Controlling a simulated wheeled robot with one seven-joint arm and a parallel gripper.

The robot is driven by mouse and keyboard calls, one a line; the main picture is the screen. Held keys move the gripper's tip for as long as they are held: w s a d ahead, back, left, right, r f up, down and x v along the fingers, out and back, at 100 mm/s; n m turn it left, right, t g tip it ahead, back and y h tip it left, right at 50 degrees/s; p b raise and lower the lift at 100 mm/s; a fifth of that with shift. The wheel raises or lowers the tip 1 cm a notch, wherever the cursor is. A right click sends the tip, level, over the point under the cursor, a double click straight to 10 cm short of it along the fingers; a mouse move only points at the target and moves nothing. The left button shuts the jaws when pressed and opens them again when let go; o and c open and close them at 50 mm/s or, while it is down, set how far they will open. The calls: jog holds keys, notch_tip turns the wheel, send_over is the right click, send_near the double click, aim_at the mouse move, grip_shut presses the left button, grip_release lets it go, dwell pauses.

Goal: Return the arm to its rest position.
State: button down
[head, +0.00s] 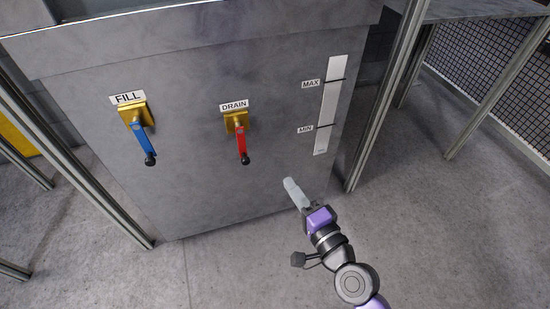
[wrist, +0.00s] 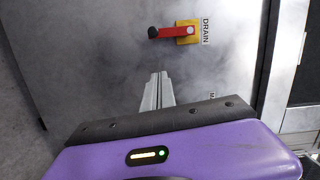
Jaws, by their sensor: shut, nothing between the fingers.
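My gripper (head: 292,190) is at the lower right of the grey tank panel in the head view, with its pale fingers together and nothing between them. In the wrist view the shut fingers (wrist: 160,80) point at the panel, below the red drain lever. My purple and grey arm reaches up from the bottom right of the head view. The gripper looks apart from both levers; whether its tips touch the panel I cannot tell.
The tank panel (head: 200,190) carries a blue FILL lever (head: 143,140) and a red DRAIN lever (head: 242,144), both hanging down. The drain lever also shows in the wrist view (wrist: 170,32). A level gauge (head: 329,105) is at right. A metal post (head: 383,100) stands right of the panel. Floor at lower right is clear.

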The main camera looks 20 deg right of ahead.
jog(key=s+d+r+n+g+h, duration=0.1)
jog(key=s+d+r+n+h, duration=0.15)
jog(key=s+n, duration=0.95)
jog(key=s+d+r+n+g+h, duration=0.1)
jog(key=s+r+n+g, duration=0.15)
jog(key=s, duration=1.85)
notch_tip(320, 180, up, 30)
jog(key=p, duration=3)
jog(key=shift+s+r+t, duration=0.2)
jog(key=shift+s+t, duration=0.05)
jog(key=shift+t, duration=0.1)
